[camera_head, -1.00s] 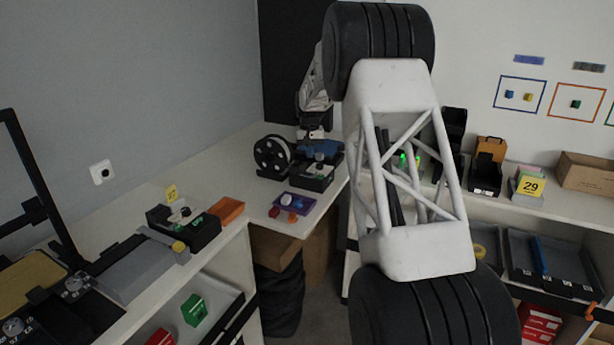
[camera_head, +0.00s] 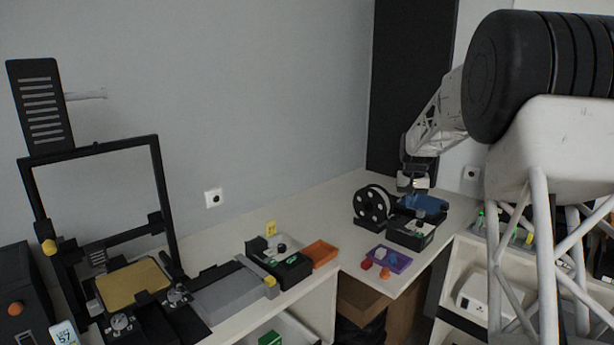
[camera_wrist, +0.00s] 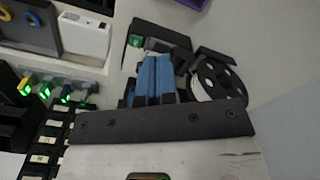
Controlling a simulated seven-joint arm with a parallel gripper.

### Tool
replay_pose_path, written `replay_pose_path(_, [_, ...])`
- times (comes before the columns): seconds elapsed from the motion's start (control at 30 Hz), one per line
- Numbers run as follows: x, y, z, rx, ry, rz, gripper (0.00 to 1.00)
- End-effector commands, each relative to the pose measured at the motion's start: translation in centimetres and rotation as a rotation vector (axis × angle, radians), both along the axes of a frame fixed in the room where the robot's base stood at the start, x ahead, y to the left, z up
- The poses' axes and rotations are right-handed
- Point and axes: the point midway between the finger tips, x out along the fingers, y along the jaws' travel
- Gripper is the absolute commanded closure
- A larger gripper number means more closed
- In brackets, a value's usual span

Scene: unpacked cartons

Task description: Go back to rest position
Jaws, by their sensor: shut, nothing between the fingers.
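My gripper (camera_head: 424,205) is at the back right of the head view, over a black box (camera_head: 408,236) on the white bench (camera_head: 345,262). In the wrist view my gripper (camera_wrist: 153,72) shows as two blue fingers lying side by side, shut with nothing held. The fingers hide part of the black box in that view. I cannot tell how high they are above it.
A filament spool (camera_head: 372,204) stands beside my gripper; it also shows in the wrist view (camera_wrist: 222,82). A wall (camera_head: 270,90) stands behind.

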Motion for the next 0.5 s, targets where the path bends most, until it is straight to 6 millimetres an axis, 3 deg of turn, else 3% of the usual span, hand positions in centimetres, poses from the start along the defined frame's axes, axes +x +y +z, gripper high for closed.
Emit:
replay_pose_path(0.2, [-5.1, 2.2, 3.2, -0.004, -0.021, 0.02, 1.0])
replay_pose_path(0.5, [-12.3, 4.9, 6.5, -0.009, -0.045, 0.046, 1.0])
